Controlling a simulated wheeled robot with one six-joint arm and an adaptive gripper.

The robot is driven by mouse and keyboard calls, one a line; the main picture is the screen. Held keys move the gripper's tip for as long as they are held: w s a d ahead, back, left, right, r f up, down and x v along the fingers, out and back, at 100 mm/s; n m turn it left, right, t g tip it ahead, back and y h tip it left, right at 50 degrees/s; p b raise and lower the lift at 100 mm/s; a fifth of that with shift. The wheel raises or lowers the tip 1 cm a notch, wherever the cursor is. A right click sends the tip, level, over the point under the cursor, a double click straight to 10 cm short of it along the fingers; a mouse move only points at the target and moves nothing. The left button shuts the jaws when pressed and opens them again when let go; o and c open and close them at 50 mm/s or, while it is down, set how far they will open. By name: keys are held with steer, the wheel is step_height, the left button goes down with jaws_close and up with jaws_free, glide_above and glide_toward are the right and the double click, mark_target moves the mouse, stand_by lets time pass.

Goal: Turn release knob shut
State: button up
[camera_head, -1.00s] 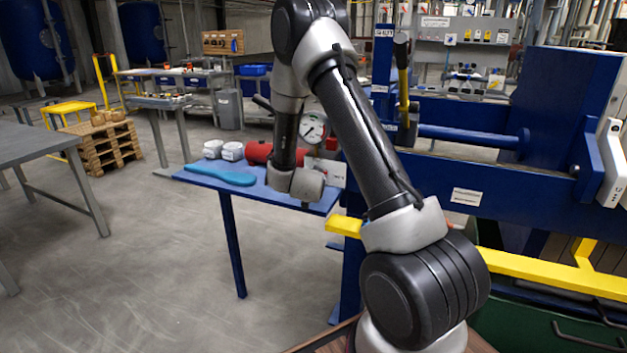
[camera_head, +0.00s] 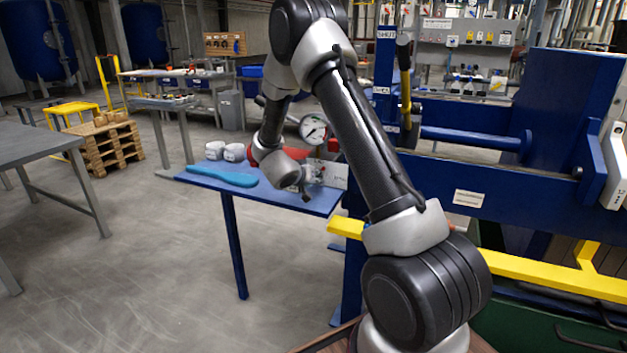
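A red pump body (camera_head: 311,157) with a round white pressure gauge (camera_head: 313,129) is at the back of the blue side table (camera_head: 287,199). My wrist hides much of the pump. I cannot make out the release knob; it is hidden or too small to tell. My gripper (camera_head: 306,184) is at the end of the wrist, pointing right, just in front of the pump and below the gauge. It is small and partly blended with what is behind it, so its finger opening and any contact are unclear.
The blue press frame (camera_head: 470,177) and yellow rail (camera_head: 525,272) stand to the right.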

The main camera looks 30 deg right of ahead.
stand_by(0.3)
steer(key=o, duration=0.7)
steer(key=shift+o, duration=0.2)
steer(key=v, duration=1.2)
steer(key=shift+w+a, duration=0.1)
